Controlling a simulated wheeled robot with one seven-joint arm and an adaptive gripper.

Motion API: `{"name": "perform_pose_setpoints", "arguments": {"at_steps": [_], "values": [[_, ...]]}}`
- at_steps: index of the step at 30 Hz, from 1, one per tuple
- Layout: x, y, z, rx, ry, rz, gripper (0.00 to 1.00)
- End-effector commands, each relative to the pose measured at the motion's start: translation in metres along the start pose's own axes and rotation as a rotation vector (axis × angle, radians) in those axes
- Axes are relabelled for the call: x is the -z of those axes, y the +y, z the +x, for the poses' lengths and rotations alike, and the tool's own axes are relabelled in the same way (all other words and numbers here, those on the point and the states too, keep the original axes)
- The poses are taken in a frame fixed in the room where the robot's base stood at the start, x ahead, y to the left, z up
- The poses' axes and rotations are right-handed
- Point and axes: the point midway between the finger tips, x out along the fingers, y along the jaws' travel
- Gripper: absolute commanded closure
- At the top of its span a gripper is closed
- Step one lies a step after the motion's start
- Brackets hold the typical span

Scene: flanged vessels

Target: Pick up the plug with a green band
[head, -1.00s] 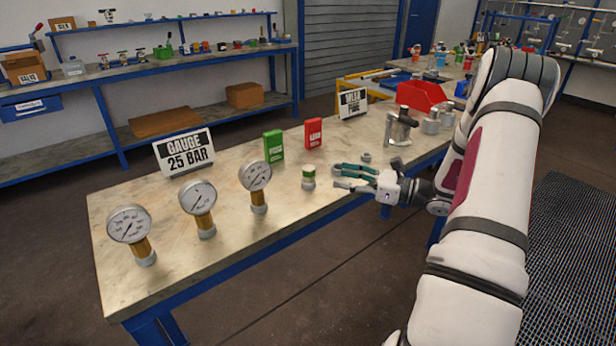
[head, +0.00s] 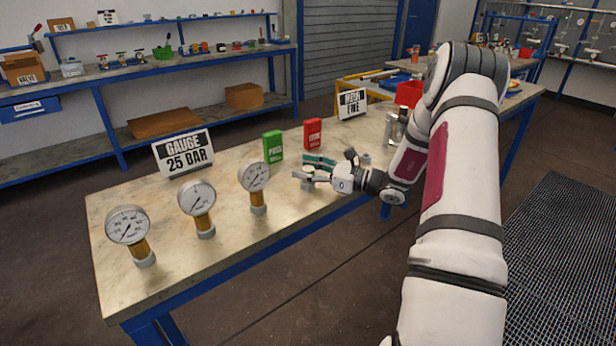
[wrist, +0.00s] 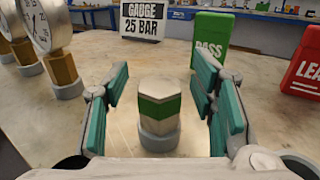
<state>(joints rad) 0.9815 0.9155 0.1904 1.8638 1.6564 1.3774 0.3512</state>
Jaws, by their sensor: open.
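The plug with a green band (wrist: 159,108) stands upright in a grey base on the table, in the middle of the wrist view. It has a pale faceted body with the green band around it. My gripper (wrist: 161,115) is open, with a teal-padded finger on each side of the plug. Clear gaps show between the plug and both fingers. In the head view my gripper (head: 307,170) covers most of the plug, and only a grey part below the fingers (head: 308,186) shows.
Pressure gauges (head: 197,197) stand in a row to the left on the table (head: 240,270). A green PASS block (head: 273,146) and a red block (head: 312,133) stand behind my gripper. A "GAUGE 25 BAR" sign (head: 184,152) stands at the back left. The front table surface is clear.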

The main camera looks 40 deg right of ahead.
Motion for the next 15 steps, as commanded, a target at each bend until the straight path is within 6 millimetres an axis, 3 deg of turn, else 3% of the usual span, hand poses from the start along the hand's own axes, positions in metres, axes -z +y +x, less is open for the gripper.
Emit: {"name": "perform_pose_setpoints", "arguments": {"at_steps": [4, 11, 15], "values": [[0.0000, -0.0001, -0.0003, 0.000, 0.000, 0.000, 0.48], [0.0000, 0.0000, -0.0005, 0.000, 0.000, 0.000, 0.98], [-0.0003, 0.0000, -0.0005, 0.000, -0.001, 0.000, 1.00]]}}
